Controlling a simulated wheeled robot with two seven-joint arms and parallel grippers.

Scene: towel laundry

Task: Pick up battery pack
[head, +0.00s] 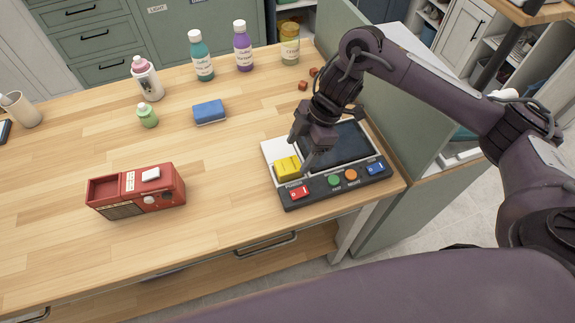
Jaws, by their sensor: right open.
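A yellow block (287,168), which looks like the battery pack, sits in the left part of a dark device (340,188) with coloured buttons along its front. My right gripper (299,155) is open, pointing down, with its fingers just above and around the block's right end. I cannot tell whether the fingers touch it. The gripper hides part of the device's dark panel. My left gripper is not in view.
A red box (136,197) with an open compartment stands left on the wooden table (230,180). A blue sponge (209,110), a small green bottle (147,115) and several taller bottles stand behind. A green partition (365,110) rises at the right. The table's middle is clear.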

